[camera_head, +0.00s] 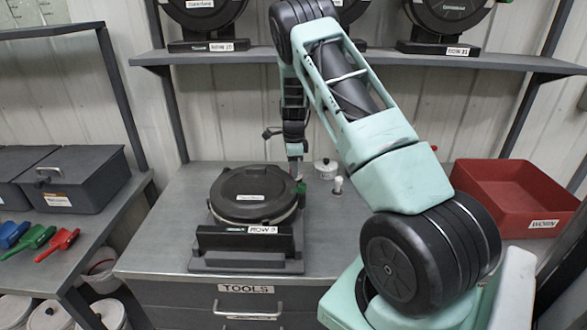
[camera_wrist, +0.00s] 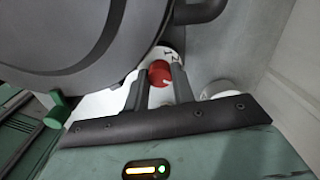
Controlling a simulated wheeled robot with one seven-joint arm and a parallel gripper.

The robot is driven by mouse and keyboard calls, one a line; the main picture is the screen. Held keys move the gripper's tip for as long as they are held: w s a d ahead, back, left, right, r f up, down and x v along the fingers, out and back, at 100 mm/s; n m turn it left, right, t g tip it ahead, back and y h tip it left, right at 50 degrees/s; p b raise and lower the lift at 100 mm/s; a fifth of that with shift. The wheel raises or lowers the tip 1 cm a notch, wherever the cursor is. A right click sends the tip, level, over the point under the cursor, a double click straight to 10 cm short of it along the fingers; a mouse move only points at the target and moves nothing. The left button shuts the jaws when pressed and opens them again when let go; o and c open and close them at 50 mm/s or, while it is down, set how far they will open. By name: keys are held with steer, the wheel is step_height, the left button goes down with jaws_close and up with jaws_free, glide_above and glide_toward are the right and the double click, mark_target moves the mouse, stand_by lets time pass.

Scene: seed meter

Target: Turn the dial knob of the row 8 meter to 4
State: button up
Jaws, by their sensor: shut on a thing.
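The meter (camera_head: 252,192), a round black lidded unit on a grey base, sits on the bench with a ROW label in front; its digit is hard to read. In the wrist view the meter's dark drum (camera_wrist: 70,35) fills the upper left. A red dial knob (camera_wrist: 160,72) with a white mark sits on a white dial; a 1 and a 2 show above it. My gripper (camera_wrist: 161,78) has one finger on each side of the knob and is shut on it. In the head view my gripper (camera_head: 295,168) is at the meter's far right side, partly hidden; the knob is not visible there.
A red WORN bin (camera_head: 515,195) stands at the bench's right. A small white pot (camera_head: 326,168) stands close behind my gripper. A shelf (camera_head: 380,58) with other meters runs above. A green part (camera_wrist: 58,108) sticks out by the drum. Dark boxes (camera_head: 75,178) and coloured scoops are at left.

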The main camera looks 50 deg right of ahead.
steer(key=o, duration=1)
steer(key=shift+r, duration=0.1)
step_height(320, 180, up, 7)
steer(key=shift+r+b, duration=0.2)
steer(key=shift+b, duration=1)
steer(key=a+n, duration=0.2)
steer(key=a, duration=0.3)
steer(key=a+r+n, duration=0.1)
steer(key=a+n, duration=0.1)
steer(key=a, duration=0.4)
steer(key=w+a+r+n+y, duration=0.1)
steer(key=a+n, duration=0.1)
steer(key=a, duration=0.3)
steer(key=shift+a+r+n+b, duration=0.25)
steer(key=shift+a+n+b, duration=0.05)
steer(key=shift+a+n, duration=0.1)
steer(key=s+a+r+n, duration=0.2)
steer(key=s+a+n, duration=0.25)
steer(key=a, duration=0.55)
steer(key=s+a+r+n, duration=0.1)
steer(key=s+a+n, duration=0.2)
steer(key=a+n, duration=0.45)
steer(key=s+a+n, duration=0.7)
steer(key=s, duration=0.5)
steer(key=s+a+n+b, duration=0.1)
steer(key=s+a+n, duration=0.6)
steer(key=s, duration=0.5)
steer(key=shift+a+n, duration=0.2)
steer(key=shift+n, duration=0.5)
